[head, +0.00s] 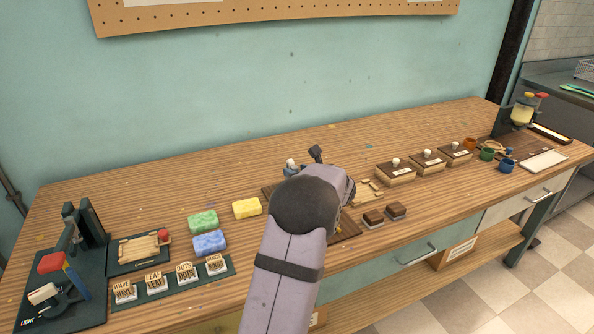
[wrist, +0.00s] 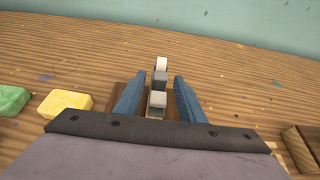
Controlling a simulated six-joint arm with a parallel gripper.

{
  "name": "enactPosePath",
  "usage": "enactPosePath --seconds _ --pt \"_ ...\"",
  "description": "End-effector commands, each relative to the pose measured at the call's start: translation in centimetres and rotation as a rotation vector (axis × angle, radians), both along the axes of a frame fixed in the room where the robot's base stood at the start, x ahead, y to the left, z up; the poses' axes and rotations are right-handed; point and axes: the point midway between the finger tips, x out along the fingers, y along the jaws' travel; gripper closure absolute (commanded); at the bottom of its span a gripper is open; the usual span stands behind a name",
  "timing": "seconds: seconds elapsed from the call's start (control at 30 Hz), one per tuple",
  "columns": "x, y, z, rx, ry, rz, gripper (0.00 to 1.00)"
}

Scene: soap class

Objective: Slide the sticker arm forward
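The sticker arm appears to be the grey blocky part (wrist: 157,100) with a white roll-like piece (wrist: 161,63) behind it, on a dark brown base, in the wrist view. My gripper (wrist: 159,80) is open, its two blue fingers standing on either side of the grey part with gaps showing. I cannot tell how far down the fingers reach beside it. In the head view my own arm covers most of this device; a white and grey piece of it (head: 290,167) shows left of my wrist, and part of its brown board shows around my arm.
Yellow (head: 247,208), green (head: 203,221) and blue (head: 209,243) soaps lie to the left. Two brown-topped blocks (head: 373,217) and several knobbed wooden boxes (head: 395,172) stand to the right. A stamp rack (head: 172,280) is at the front left. The table's back is clear.

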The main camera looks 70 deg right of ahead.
Motion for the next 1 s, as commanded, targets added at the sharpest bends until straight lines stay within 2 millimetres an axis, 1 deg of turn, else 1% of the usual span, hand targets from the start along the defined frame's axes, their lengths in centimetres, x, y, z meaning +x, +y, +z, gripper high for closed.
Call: enactPosePath --seconds 0.33,0.37,0.4,0.5,0.67,0.77,0.87,1.0 --pt "0.3 -0.3 -0.2 0.000 0.000 0.000 0.64" --pt "0.3 -0.3 -0.2 0.000 0.000 0.000 0.69" --pt "0.3 -0.3 -0.2 0.000 0.000 0.000 0.78" --pt "0.3 -0.3 -0.2 0.000 0.000 0.000 1.00" --pt "0.2 -0.2 -0.2 0.000 0.001 0.000 1.00" --pt "-0.4 0.2 -0.3 -0.001 0.001 -0.002 1.00" --pt "-1.6 1.3 -0.4 -0.001 0.002 -0.003 1.00" --pt "-3.8 3.5 -0.4 -0.001 0.001 -0.005 1.00"
